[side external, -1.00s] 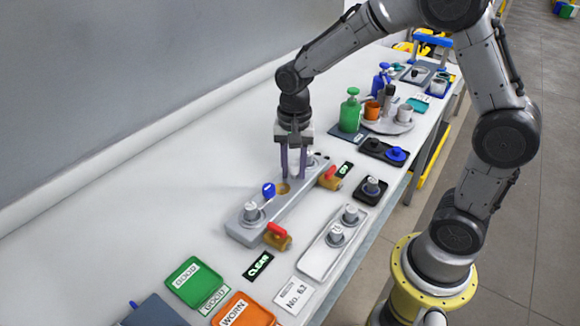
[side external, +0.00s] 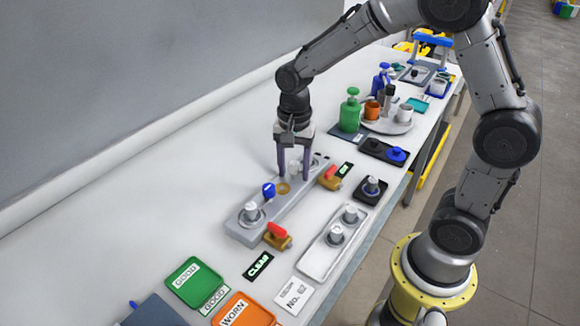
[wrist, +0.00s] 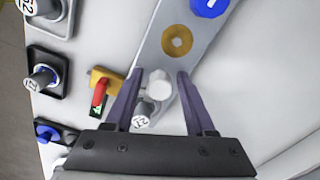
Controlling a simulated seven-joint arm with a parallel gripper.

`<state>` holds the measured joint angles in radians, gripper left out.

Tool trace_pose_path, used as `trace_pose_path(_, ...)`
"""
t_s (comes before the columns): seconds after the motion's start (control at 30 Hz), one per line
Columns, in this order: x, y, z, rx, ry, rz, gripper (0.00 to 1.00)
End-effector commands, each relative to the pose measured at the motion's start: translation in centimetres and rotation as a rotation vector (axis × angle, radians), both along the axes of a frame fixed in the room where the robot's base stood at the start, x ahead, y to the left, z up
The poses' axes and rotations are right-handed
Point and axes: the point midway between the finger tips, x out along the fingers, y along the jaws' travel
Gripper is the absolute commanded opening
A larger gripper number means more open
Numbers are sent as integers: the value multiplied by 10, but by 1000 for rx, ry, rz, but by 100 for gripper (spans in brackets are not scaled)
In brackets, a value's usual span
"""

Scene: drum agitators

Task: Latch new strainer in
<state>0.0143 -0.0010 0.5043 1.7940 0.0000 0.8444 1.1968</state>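A grey block (side external: 272,215) lies on the bench with a grey strainer (side external: 251,211) at its near end, a blue knob (side external: 268,190) and a brass-coloured round port (side external: 284,188). The port also shows in the wrist view (wrist: 177,41). My gripper (side external: 293,178) is low over the far half of the block. In the wrist view my gripper (wrist: 160,74) is open, its purple fingers either side of a pale knob (wrist: 159,86) with gaps visible. A labelled grey cylinder (wrist: 142,121) is partly visible behind the knob. I cannot tell whether any strainer is latched.
Red-handled brass valves (side external: 278,236) (side external: 330,178) stand beside the block. A white tray (side external: 322,262) with grey cylinders and a black holder (side external: 370,191) are to the right. Green (side external: 193,283) and orange (side external: 243,312) trays lie in front. The bench left of the block is clear.

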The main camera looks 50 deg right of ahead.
Motion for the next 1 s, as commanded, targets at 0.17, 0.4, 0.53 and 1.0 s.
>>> trace_pose_path(0.17, 0, 0, 3, 0, -1, 1, 55)
trace_pose_path(0.4, 1, 0, 24, 0, -3, 1, 55)
trace_pose_path(0.53, 1, 0, 36, 0, -3, 1, 55)
trace_pose_path(1.0, 0, 0, 60, 0, 0, 1, 55)
